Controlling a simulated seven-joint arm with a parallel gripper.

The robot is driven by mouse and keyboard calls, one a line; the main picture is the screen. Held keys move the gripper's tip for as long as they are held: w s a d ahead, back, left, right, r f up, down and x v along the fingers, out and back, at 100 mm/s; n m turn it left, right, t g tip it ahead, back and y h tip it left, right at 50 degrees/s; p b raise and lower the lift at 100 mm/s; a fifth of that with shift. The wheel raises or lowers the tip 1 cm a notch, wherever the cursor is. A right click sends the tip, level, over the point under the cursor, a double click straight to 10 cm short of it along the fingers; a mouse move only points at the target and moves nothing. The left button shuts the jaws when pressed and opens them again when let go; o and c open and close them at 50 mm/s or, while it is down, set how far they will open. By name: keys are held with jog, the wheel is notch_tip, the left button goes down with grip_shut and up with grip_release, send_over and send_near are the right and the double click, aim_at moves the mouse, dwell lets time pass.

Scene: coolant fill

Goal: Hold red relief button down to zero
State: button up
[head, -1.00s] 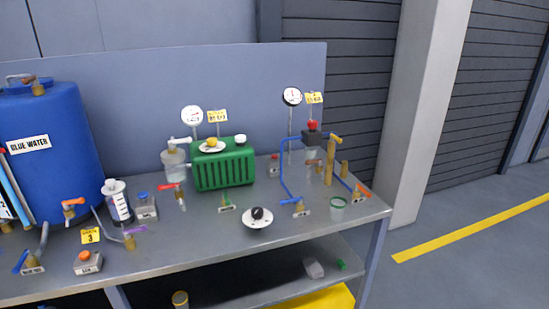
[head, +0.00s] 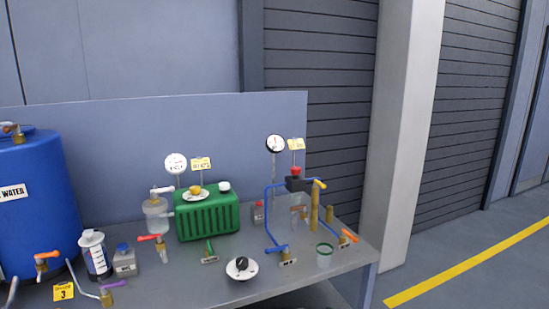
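The red relief button (head: 295,171) sits on top of a dark block (head: 296,183) at the right part of the bench, above blue piping (head: 268,212). From this view I cannot tell whether it is pressed. A round white gauge (head: 275,143) stands on a post just left of it; its needle is too small to read. A yellow tag (head: 296,144) stands behind the button. My gripper is not in view, and nothing touches the button.
A green ribbed box (head: 207,216) with a second gauge (head: 176,163) stands left of the piping. A black knob on a white disc (head: 242,267) and a green-rimmed cup (head: 324,255) sit at the front. A blue tank (head: 38,205) stands far left. Open floor lies right.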

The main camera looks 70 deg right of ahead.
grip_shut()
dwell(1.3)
